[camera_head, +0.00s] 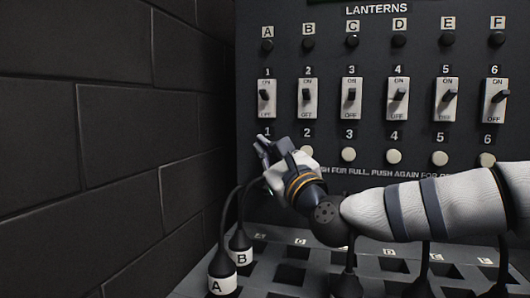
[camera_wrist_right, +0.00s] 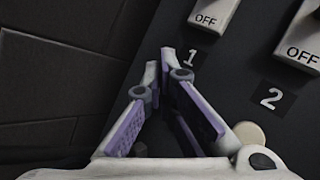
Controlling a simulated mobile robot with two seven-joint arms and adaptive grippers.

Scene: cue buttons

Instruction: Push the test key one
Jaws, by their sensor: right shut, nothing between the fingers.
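My right gripper (camera_head: 263,146) reaches in from the right and is shut and empty, its fingertips at the panel just below the lower label 1 (camera_head: 267,131). Test key one itself is hidden behind the fingers, so I cannot tell whether they touch it. In the right wrist view the closed fingers (camera_wrist_right: 165,68) lie just left of and below label 1 (camera_wrist_right: 191,59). The pale round key two (camera_wrist_right: 249,133) shows right of the fingers, under label 2. My left gripper is not in view.
The dark lanterns panel (camera_head: 290,25) carries a row of rocker switches, such as switch one (camera_head: 267,98), above the keys. Pale keys three (camera_head: 348,155) and four (camera_head: 394,156) are uncovered. A dark brick wall (camera_head: 130,130) stands at left.

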